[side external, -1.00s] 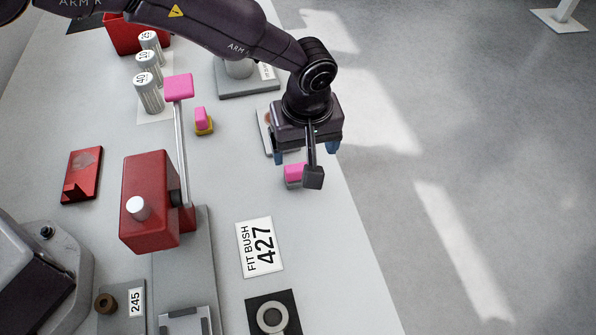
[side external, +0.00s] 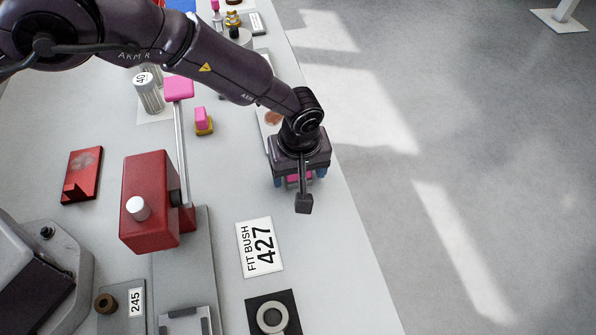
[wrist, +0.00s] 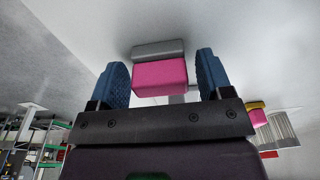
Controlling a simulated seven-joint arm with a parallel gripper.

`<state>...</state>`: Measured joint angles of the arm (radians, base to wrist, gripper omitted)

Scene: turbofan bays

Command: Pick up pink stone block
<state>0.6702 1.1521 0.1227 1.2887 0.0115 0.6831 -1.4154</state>
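A pink block with a grey lower part (wrist: 160,76) sits between the two blue fingers of my gripper (wrist: 161,80) in the wrist view. A gap shows on each side of the block, so the fingers are open around it and apart from it. In the side view my gripper (side external: 299,181) is low over the table near its right edge. The pink block (side external: 293,179) there is mostly hidden under the gripper body. A second pink block with a yellow lower part (side external: 202,120) stands further left; it also shows in the wrist view (wrist: 257,114).
A red box (side external: 150,203) with a pink-topped lever (side external: 179,88) stands left of my gripper. A red bracket (side external: 82,175) lies further left. A "FIT BUSH 427" card (side external: 260,247) lies in front. The table's right edge is close.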

